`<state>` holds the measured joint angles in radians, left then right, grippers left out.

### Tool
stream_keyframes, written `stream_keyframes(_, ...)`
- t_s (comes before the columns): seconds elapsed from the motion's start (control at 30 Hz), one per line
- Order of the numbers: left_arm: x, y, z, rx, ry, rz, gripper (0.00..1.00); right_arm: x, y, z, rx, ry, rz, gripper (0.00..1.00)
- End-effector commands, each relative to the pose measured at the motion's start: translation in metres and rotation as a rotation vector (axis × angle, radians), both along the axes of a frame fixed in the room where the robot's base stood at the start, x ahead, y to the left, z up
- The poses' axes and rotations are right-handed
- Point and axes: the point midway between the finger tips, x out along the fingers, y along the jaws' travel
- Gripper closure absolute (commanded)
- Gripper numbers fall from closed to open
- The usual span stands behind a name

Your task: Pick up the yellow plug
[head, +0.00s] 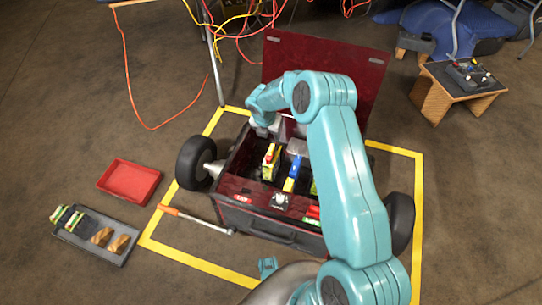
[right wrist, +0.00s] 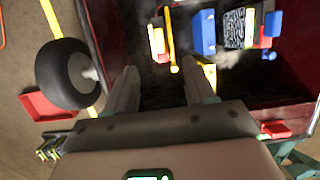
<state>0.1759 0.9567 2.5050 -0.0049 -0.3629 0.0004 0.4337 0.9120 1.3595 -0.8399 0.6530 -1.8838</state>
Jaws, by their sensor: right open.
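The yellow plug (head: 269,165) stands inside the open dark-red box (head: 285,235), left of a blue piece (head: 292,175). It has a red part near its top. In the right wrist view, what looks like the yellow plug (right wrist: 158,42) shows beyond my fingertips, beside a yellow rod. My right gripper (head: 263,130) is over the box's far left part, behind the plug in the head view. In the right wrist view my right gripper (right wrist: 160,78) is open and empty, its two fingers apart.
The box's raised lid (head: 325,55) stands behind my right arm. Wheels (head: 196,163) flank the box. A red tray (head: 129,181), a grey tray (head: 68,238) with several items and an orange-handled tool (head: 195,219) lie left. Loose cables and a small stand (head: 435,98) are farther back.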

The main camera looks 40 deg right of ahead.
Motion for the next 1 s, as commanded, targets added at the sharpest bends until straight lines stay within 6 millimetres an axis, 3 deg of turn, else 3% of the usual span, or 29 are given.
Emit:
stream_keyframes(0.03, 0.001, 0.001, -0.008, 0.000, -0.002, 0.004, 0.60, 0.000, -0.003, -0.018, 0.001, 0.002, -0.002, 0.46)
stream_keyframes(0.1, 0.002, 0.002, -0.014, 0.002, -0.003, 0.009, 0.60, 0.000, -0.006, -0.035, 0.001, 0.002, -0.002, 0.46)
stream_keyframes(0.3, 0.005, 0.005, -0.024, 0.004, -0.008, 0.019, 0.60, 0.004, -0.014, -0.069, 0.002, 0.000, -0.005, 0.46)
stream_keyframes(0.47, 0.006, 0.005, -0.026, 0.004, -0.010, 0.023, 0.60, 0.006, -0.016, -0.078, 0.003, -0.001, -0.006, 0.46)
stream_keyframes(0.77, 0.011, 0.010, -0.049, 0.008, -0.018, 0.041, 0.60, 0.015, -0.025, -0.123, 0.005, 0.000, -0.008, 0.46)
stream_keyframes(1.0, 0.011, 0.011, -0.049, 0.008, -0.019, 0.043, 0.60, 0.017, -0.028, -0.126, 0.003, -0.002, -0.006, 0.46)
